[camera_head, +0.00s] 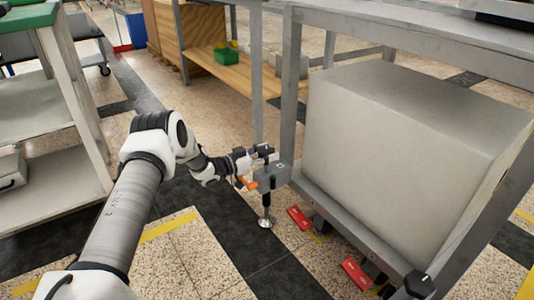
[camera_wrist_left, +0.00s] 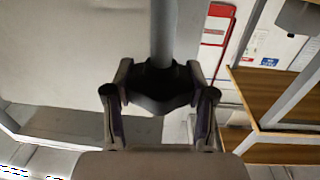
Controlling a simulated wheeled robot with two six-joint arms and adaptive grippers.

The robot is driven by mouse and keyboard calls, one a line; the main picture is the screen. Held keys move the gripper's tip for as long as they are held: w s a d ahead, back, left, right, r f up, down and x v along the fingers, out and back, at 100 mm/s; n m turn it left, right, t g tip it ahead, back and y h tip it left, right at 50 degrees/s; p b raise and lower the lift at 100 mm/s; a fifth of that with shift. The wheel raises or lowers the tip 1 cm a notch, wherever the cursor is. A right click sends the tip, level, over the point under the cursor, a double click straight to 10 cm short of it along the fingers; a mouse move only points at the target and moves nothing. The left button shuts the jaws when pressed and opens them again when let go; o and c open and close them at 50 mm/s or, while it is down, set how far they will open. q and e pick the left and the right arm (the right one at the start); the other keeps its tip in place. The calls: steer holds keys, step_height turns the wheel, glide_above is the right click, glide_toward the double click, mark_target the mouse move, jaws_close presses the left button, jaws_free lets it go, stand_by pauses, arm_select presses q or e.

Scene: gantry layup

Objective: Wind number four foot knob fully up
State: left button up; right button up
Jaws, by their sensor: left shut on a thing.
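My left gripper (camera_head: 262,154) is at the near left corner of the grey frame, just above a foot bracket (camera_head: 272,175). In the left wrist view, its fingers are shut on a dark, lobed knob (camera_wrist_left: 163,86), one finger on each side. The head view shows little of this knob behind the fingers. Below the bracket, a thin levelling foot (camera_head: 265,212) stands upright with a round pad close to the floor; I cannot tell whether it touches. An orange tab (camera_head: 248,183) sticks out beside the bracket. No number is readable. My right gripper is out of view.
A large grey box (camera_head: 400,140) fills the frame. Red pedals (camera_head: 299,217) stick out low along its near side, and another black knob (camera_head: 419,284) sits at the front corner. A green-topped bench (camera_head: 62,75) stands left. The floor between is clear.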

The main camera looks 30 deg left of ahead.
arm_select(q)
steer(key=shift+r+n+t+y+p, duration=0.2)
steer(key=shift+n+t+y+p, duration=0.3)
steer(key=shift+n+y+p, duration=0.5)
steer(key=n+y+p, duration=0.2)
steer(key=y, duration=0.2)
steer(key=shift+d+t, duration=0.1)
steer(key=shift+t, duration=0.3)
steer(key=n+y+p, duration=0.1)
steer(key=n+y, duration=0.2)
steer(key=y, duration=0.2)
steer(key=shift+f+p, duration=0.15)
steer(key=shift+p, duration=0.2)
steer(key=shift+a+n+g+y, duration=0.1)
steer(key=shift+n+g+y, duration=0.35)
steer(key=shift+n+y, duration=0.7)
steer(key=shift+a+n+g+y, duration=0.1)
steer(key=shift+n+g+y, duration=0.5)
steer(key=shift+y, duration=0.95)
steer(key=shift+n, duration=0.25)
steer(key=o, duration=1.2)
